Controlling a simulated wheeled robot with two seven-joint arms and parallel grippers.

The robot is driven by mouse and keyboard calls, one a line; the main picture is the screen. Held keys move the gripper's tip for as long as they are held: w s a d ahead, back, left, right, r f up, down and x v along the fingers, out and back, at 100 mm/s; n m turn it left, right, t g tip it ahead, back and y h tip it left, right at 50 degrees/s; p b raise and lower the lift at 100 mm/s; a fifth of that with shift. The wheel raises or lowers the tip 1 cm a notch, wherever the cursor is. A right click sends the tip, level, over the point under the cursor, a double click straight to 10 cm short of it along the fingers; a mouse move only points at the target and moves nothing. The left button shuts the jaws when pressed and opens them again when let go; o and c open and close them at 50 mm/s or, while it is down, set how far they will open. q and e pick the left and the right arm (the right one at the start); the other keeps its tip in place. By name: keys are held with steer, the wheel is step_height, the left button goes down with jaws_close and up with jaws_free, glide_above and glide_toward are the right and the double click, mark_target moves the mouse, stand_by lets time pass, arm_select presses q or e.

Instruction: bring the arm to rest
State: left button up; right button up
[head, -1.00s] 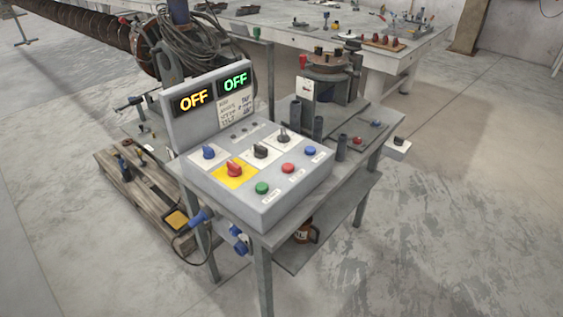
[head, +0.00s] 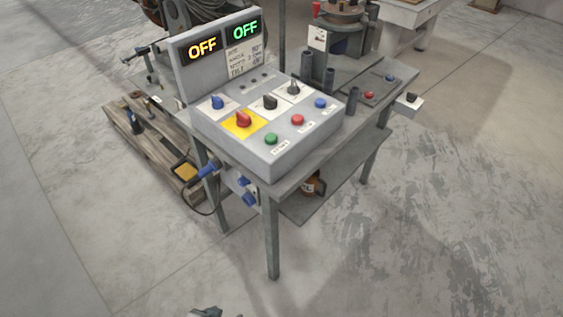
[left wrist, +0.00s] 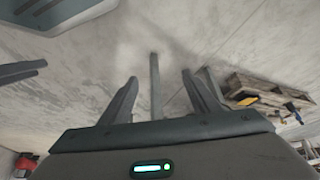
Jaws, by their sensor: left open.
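My left gripper (left wrist: 160,82) shows in the left wrist view, its two dark fingers spread apart with nothing between them. Past them are the grey concrete floor and a thin grey leg or post. In the head view a small grey piece at the bottom edge looks like part of my arm; its fingers cannot be made out there. The grey control box (head: 283,150) stands on a metal table (head: 352,138) with knobs and coloured buttons. Both its displays (head: 224,39) read OFF. No gripper touches it.
A wooden pallet (head: 140,142) lies left of the table and also shows at right in the left wrist view (left wrist: 262,92). A blue plug with a cable (head: 207,170) hangs at the table's front left. An orange-brown container (head: 313,187) is on the lower shelf. The floor in front is clear.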

arm_select(q)
steer(key=s+d+f+t, duration=0.1)
steer(key=s+d+f, duration=0.1)
steer(key=f, duration=1.3)
steer(key=shift+s+t+h, duration=0.3)
steer(key=shift+s+h, duration=0.1)
steer(key=shift+s, duration=0.2)
